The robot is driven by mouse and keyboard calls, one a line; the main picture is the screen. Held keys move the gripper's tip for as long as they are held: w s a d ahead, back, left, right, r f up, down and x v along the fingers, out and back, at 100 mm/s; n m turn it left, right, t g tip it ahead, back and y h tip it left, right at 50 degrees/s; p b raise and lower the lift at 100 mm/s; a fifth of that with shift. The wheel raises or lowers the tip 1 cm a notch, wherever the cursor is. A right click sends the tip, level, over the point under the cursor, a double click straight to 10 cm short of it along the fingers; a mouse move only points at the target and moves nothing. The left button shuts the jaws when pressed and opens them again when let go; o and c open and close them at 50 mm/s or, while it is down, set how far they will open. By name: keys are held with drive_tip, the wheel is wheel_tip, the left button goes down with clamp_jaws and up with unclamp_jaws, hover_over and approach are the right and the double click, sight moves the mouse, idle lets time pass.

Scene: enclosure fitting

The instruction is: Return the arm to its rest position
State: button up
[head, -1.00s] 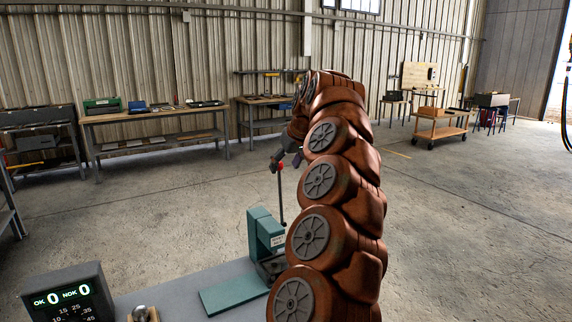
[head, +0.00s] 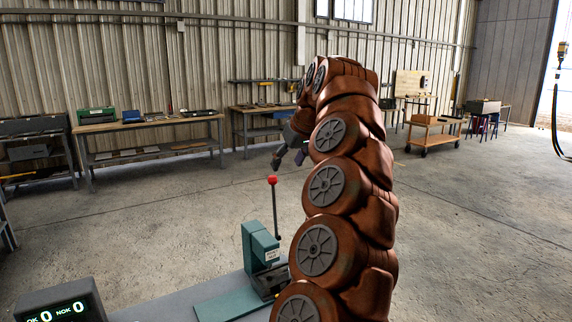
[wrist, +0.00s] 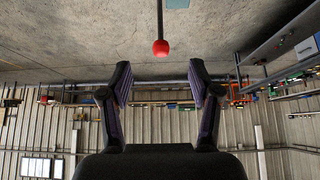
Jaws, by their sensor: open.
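My gripper (head: 288,158) hangs at the end of my raised brown arm in the head view, partly hidden behind the arm. In the wrist view my gripper (wrist: 158,85) has its two dark fingers spread wide with nothing between them. The red knob (head: 272,180) tops the upright lever of a green press (head: 260,245) on the bench. The gripper is above the knob and apart from it. The knob also shows in the wrist view (wrist: 160,47), beyond the fingertips.
A counter display (head: 62,303) reading OK 0 and NOK 0 stands at the front left of the grey bench (head: 180,297). Workbenches (head: 150,124) line the far wall. A wooden cart (head: 435,133) stands at the back right. The concrete floor between is clear.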

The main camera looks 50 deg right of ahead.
drive_tip(key=shift+r, duration=0.1)
idle(0.5)
drive_tip(key=w+a+f+n+y, duration=0.1)
drive_tip(key=w+a+n, duration=0.1)
drive_tip(key=a, duration=0.7)
drive_tip(key=w+a+f+n+y, duration=0.1)
drive_tip(key=a, duration=0.8)
drive_tip(key=s+a+f+n+g, duration=0.1)
drive_tip(key=s+a+f, duration=0.15)
drive_tip(key=a, duration=0.45)
drive_tip(key=s+a+f+n+g, duration=0.1)
drive_tip(key=s+a+f+g, duration=0.1)
drive_tip(key=a+f, duration=0.35)
drive_tip(key=s+a+f+g, duration=0.1)
drive_tip(key=s+a+f, duration=0.2)
drive_tip(key=s+f, duration=0.3)
drive_tip(key=s+a+f+m+g, duration=0.1)
drive_tip(key=s+a+f, duration=0.3)
drive_tip(key=s, duration=0.7)
drive_tip(key=s+a+f+g, duration=0.3)
drive_tip(key=s+a+f, duration=0.1)
drive_tip(key=s+f, duration=0.3)
drive_tip(key=shift+s+f, duration=0.35)
drive_tip(key=shift+s, duration=0.3)
drive_tip(key=shift+d+m, duration=0.2)
drive_tip(key=shift+m, duration=0.1)
